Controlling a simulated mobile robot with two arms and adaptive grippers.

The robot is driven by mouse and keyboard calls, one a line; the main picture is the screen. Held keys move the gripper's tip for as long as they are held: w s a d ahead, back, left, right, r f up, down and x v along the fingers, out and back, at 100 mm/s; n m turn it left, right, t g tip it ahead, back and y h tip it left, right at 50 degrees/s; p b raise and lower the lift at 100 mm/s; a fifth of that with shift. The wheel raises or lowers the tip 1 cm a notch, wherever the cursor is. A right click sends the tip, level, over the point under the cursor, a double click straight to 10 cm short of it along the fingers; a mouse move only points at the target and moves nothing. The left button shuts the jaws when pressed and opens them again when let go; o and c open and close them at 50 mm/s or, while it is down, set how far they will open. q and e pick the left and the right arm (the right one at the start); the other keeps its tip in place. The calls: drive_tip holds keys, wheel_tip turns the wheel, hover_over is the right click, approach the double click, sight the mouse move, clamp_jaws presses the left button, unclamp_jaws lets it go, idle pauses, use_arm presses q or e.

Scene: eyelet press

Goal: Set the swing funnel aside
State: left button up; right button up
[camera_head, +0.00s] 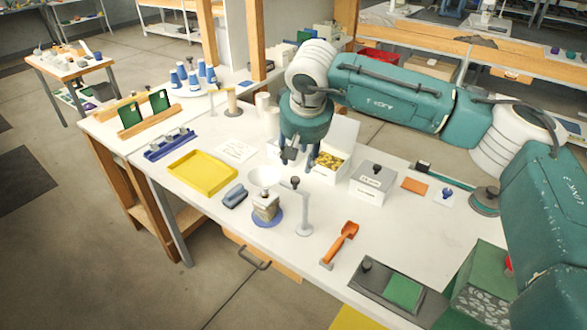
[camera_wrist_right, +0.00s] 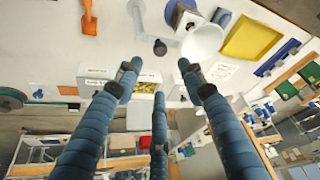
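The swing funnel is a white cone (camera_head: 264,176) on an arm with a dark knob (camera_head: 295,182), carried by a white post (camera_head: 304,215). The cone sits over a small square-sided container (camera_head: 266,207) on a blue round base (camera_head: 268,220). My right gripper (camera_head: 299,160) hangs fingers-down behind the funnel and above the table, apart from it. In the right wrist view its three fingers (camera_wrist_right: 158,76) are spread with nothing between them. There the funnel cone (camera_wrist_right: 203,40) and knob (camera_wrist_right: 160,47) show beyond the fingertips. My left gripper is not in view.
A white box with yellow contents (camera_head: 331,163) stands beside my right gripper, and a grey-topped box (camera_head: 372,182) right of it. A yellow tray (camera_head: 203,172) and a dark blue-grey object (camera_head: 235,196) lie left of the funnel. An orange scoop (camera_head: 341,243) lies to its right.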

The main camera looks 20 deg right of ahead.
sight(296, 179)
drive_tip(key=p+x, duration=0.3)
drive_tip(key=x, duration=0.5)
drive_tip(key=shift+a+f, duration=0.1)
drive_tip(key=shift+f, duration=0.25)
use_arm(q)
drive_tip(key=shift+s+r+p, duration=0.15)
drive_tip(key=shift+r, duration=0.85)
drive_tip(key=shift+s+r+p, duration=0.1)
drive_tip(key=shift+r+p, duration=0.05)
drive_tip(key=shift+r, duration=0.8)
use_arm(e)
drive_tip(key=shift+w+f, duration=0.2)
drive_tip(key=shift+f, duration=0.45)
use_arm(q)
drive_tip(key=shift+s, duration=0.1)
use_arm(e)
clamp_jaws()
